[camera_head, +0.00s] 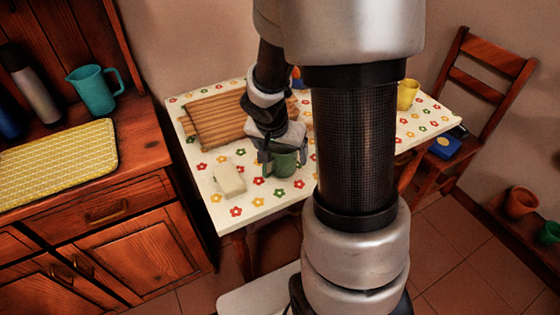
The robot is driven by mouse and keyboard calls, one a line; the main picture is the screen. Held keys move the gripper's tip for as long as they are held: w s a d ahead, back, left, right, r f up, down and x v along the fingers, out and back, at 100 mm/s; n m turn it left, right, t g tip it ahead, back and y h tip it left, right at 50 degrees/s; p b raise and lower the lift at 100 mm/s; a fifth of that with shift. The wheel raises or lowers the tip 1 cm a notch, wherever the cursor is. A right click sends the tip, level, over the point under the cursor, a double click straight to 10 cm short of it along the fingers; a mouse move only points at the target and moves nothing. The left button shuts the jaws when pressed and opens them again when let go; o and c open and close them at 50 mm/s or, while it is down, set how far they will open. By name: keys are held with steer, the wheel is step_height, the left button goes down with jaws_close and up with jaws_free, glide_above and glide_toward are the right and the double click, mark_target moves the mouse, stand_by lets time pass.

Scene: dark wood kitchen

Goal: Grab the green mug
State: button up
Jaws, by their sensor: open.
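The green mug (283,164) stands on the table with the flower-patterned cloth (237,206), near its front side. My gripper (279,165) is right at the mug, reaching down from above, with a finger showing at the mug's left side. The gripper is open. Its body hides the top of the mug, and I cannot tell whether the fingers touch it. My arm column stands just to the right of the mug and covers the middle of the table.
A cream block (229,180) lies left of the mug. A brown slatted mat (215,122) lies behind. A yellow cup (407,94) stands at the table's right. A teal pitcher (94,88) is on the left cabinet. A wooden chair (482,85) stands at right.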

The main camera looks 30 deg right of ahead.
steer(key=shift+f, duration=0.25)
steer(key=shift+w+r, duration=0.1)
steer(key=c, duration=1.4)
